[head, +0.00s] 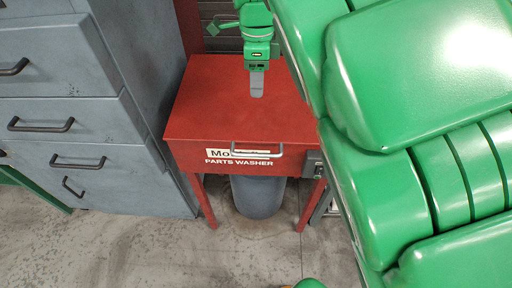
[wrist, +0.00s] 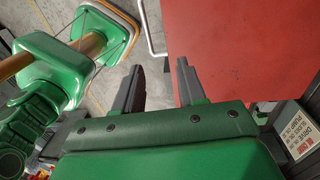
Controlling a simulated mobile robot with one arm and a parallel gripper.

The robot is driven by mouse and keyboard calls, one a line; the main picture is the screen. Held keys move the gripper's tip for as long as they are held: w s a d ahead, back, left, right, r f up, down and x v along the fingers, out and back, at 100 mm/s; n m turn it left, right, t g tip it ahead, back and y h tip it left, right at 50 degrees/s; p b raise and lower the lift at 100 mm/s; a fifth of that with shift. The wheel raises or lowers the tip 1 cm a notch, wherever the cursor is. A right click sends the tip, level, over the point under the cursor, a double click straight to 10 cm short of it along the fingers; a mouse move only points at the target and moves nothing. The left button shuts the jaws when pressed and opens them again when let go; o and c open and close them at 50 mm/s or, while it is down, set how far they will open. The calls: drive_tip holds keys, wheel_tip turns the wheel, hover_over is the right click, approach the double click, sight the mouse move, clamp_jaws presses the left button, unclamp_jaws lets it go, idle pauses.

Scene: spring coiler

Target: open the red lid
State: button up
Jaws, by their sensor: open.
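The red lid (head: 240,105) is the flat top of a red parts washer and is shut in the head view. A pale bar handle (head: 257,154) runs along its front edge. In the wrist view the lid (wrist: 245,50) fills the upper right, and part of the handle (wrist: 149,32) shows beside its edge. My gripper (head: 257,92) appears over the lid, behind the handle in the picture; its height above the lid is hard to tell. In the wrist view my gripper (wrist: 159,66) has its two fingers apart with nothing between them. The handle lies beyond the fingertips.
Grey drawer cabinets (head: 70,115) stand close on the left of the washer. A grey bin (head: 258,195) sits under it. Concrete floor (head: 150,250) is clear in front. My green arm covers the right of the head view. A labelled box (wrist: 300,138) is at the wrist view's lower right.

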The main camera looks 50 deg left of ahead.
wheel_tip(320, 180, down, 9)
drive_tip(key=s+d, duration=0.3)
drive_tip(key=t+y, duration=0.2)
hover_over(256, 155)
wheel_tip(256, 155, down, 8)
drive_tip(key=shift+f, duration=1)
